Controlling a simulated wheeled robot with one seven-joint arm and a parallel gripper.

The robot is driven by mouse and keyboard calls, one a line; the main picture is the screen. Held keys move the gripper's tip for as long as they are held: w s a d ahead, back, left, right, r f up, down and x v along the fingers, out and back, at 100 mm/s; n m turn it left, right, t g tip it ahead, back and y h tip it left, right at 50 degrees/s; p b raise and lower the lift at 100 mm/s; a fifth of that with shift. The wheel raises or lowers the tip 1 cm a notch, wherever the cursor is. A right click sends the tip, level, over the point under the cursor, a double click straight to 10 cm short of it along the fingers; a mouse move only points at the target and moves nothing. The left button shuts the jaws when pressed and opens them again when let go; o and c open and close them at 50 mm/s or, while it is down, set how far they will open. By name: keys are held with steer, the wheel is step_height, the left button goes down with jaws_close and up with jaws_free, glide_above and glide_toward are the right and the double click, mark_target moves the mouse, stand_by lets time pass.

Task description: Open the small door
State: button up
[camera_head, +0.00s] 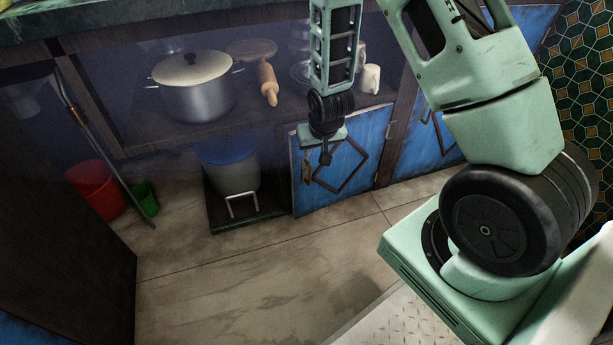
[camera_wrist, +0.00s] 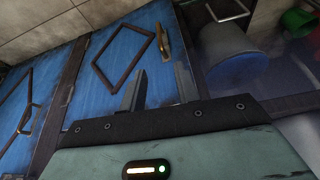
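The small blue door (camera_head: 368,140) with a dark diamond-shaped frame is under the shelf in the head view. It also shows in the wrist view (camera_wrist: 107,40). Whether it is fully closed, I cannot tell. Its small brass-coloured handle (camera_head: 307,168) is near the left edge; in the wrist view the handle (camera_wrist: 163,46) is beyond my fingers. My gripper (camera_head: 326,158) hangs in front of the upper left part of the door. In the wrist view my gripper (camera_wrist: 160,88) has its two fingers apart with nothing held between them, and a gap separates them from the handle.
A bin with a blue lid (camera_head: 228,152) stands on a low tray left of the door. A red bucket (camera_head: 96,190) and green bucket (camera_head: 145,198) are farther left. A pot (camera_head: 195,92) and rolling pin (camera_head: 268,83) sit on the shelf above. Floor (camera_head: 240,280) in front is clear.

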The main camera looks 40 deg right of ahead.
mark_target(310, 169)
steer(key=b+x, duration=0.6)
steer(key=x, duration=0.9)
steer(key=shift+f, duration=0.3)
jaws_close()
